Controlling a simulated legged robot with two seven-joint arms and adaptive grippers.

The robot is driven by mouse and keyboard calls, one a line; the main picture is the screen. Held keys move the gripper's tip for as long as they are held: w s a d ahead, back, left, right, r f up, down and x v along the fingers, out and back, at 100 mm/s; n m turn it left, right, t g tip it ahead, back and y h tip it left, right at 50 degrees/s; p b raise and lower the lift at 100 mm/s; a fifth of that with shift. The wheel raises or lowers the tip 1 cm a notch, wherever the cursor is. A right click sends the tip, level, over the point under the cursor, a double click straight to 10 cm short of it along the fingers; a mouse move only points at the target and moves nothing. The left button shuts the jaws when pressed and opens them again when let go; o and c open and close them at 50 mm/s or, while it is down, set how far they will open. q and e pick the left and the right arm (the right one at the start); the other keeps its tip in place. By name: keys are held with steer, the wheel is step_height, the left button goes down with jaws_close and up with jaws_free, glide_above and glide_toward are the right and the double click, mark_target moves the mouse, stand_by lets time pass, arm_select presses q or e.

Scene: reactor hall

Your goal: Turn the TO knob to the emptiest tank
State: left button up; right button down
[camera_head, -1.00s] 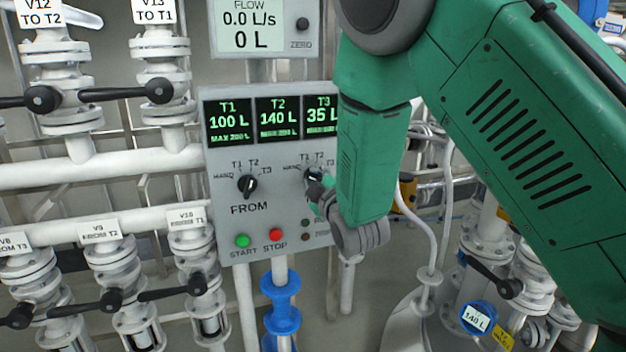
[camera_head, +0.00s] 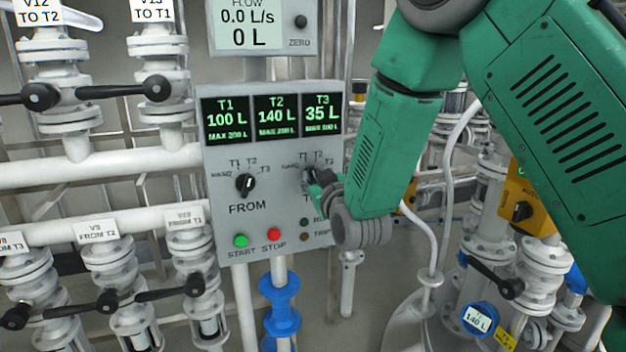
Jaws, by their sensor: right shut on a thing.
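The grey control panel (camera_head: 222,205) shows tank displays: T1 100 L (camera_head: 227,120), T2 140 L (camera_head: 277,117) and T3 35 L (camera_head: 322,115). T3 reads the lowest. The black TO knob (camera_head: 308,177) is on the right of the panel, under labels including T1, T2 and T3. My right gripper (camera_head: 315,184) is shut on it and partly hides it, so its pointing direction is unclear. The black FROM knob (camera_head: 246,184) is to the left, tilted up and slightly right. My left gripper is not in view.
A green START button (camera_head: 240,241) and red STOP button (camera_head: 274,234) sit below the knobs. A flow meter (camera_head: 250,25) above reads 0.0 L/s and 0 L. Valves with black handles (camera_head: 105,302) crowd the left. White pipes and a tank stand at the right.

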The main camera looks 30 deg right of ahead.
steer(key=m, duration=0.2)
steer(key=f+m+b, duration=0.1)
steer(key=m, duration=0.1)
steer(key=shift+s+m, duration=0.15)
steer(key=shift+m, duration=0.25)
steer(key=m+b, duration=0.1)
steer(key=m, duration=0.2)
steer(key=shift+d+m, duration=0.1)
steer(key=shift+m, duration=0.2)
steer(key=m+b, duration=0.1)
steer(key=m, duration=0.3)
steer(key=shift+d+f+b, duration=0.1)
steer(key=shift+b, duration=0.3)
steer(key=shift+m+b, duration=0.6)
steer(key=shift+m, duration=1)
